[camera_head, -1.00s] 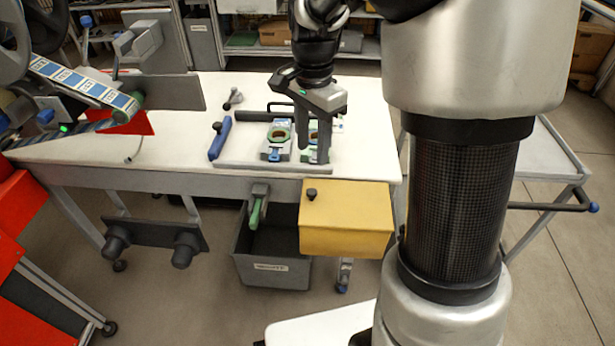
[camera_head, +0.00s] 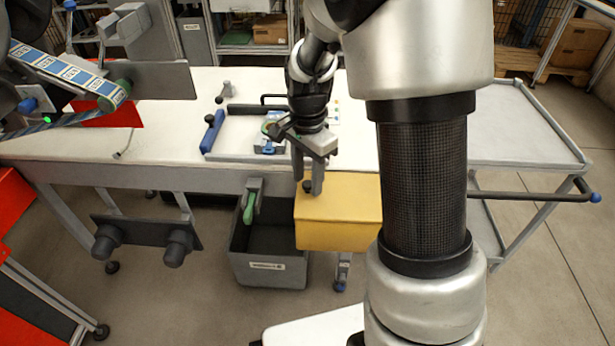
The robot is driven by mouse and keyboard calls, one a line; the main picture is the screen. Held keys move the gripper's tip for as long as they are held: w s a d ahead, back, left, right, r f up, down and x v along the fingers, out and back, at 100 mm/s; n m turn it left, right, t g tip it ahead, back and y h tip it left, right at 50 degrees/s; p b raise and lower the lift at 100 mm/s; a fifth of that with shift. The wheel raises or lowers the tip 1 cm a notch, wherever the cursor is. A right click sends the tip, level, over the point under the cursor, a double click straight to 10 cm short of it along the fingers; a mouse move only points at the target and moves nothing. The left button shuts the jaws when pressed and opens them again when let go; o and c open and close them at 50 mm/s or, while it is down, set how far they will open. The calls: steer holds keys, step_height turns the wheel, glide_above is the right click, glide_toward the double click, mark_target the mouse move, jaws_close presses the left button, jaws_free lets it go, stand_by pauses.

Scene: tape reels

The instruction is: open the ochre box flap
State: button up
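The ochre box (camera_head: 345,225) hangs at the front edge of the white table, with its top flap (camera_head: 350,190) shut. A small dark knob (camera_head: 307,187) stands on the flap near its left side. My gripper (camera_head: 307,184) points down over the knob, with its two fingers apart. The knob shows between the fingertips. I cannot tell whether either finger touches it. The arm column hides the right end of the box.
A grey bin (camera_head: 268,268) sits below, left of the ochre box. The white table (camera_head: 175,150) holds a tray with a blue bar (camera_head: 212,132). A grey cart (camera_head: 520,130) stands to the right.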

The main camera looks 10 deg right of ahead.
jaws_close()
steer(key=shift+r, duration=0.1)
